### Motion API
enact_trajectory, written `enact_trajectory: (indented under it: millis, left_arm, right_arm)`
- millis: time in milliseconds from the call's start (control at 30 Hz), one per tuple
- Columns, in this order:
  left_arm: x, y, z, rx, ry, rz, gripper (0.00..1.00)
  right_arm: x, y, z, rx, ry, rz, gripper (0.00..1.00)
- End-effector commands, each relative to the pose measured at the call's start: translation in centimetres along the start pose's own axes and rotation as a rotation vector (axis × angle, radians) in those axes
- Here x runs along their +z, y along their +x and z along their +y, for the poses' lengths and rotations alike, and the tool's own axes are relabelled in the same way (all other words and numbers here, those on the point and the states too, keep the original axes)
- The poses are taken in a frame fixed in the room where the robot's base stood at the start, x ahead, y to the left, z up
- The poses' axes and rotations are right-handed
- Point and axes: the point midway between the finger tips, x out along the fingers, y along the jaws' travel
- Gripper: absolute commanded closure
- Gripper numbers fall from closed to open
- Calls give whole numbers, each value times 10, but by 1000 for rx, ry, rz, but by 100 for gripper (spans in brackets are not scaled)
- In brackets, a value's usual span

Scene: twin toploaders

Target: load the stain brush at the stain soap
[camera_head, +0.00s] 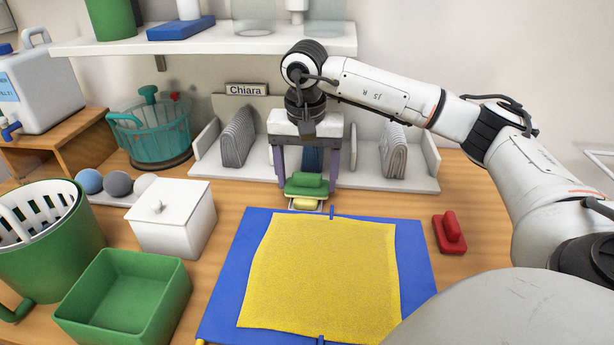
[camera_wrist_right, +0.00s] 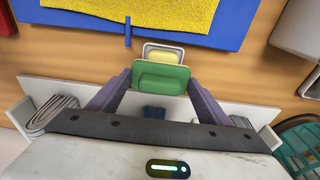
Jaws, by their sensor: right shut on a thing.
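My right gripper (camera_head: 306,178) is shut on a green brush (camera_head: 306,186), its purple fingers on either side of it. In the right wrist view the green brush (camera_wrist_right: 162,77) sits between the fingertips (camera_wrist_right: 160,84). A pale yellow soap (camera_head: 306,204) lies in a small dish (camera_head: 320,207) just on the near side of the brush. The soap also shows in the right wrist view (camera_wrist_right: 165,56), partly covered by the brush. The brush's underside is hidden, so I cannot tell whether it touches the soap. My left gripper is not in view.
A yellow cloth (camera_head: 322,275) lies on a blue board (camera_head: 228,310) in front of the soap. A red brush (camera_head: 449,233) rests to the right. A white lidded box (camera_head: 172,222) and green bin (camera_head: 125,300) stand left. A white rack (camera_head: 380,178) is behind.

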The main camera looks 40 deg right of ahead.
Motion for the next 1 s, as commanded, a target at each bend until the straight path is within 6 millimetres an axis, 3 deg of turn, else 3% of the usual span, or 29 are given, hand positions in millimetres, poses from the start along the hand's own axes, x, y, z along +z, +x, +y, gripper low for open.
enact_trajectory:
  millis: [167, 1000]
  left_arm:
    - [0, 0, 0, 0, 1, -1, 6]
    - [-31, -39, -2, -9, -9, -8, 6]
  right_arm:
    - [1, 2, 0, 4, -1, -3, 47]
    - [-8, -67, 0, 0, -1, -1, 47]
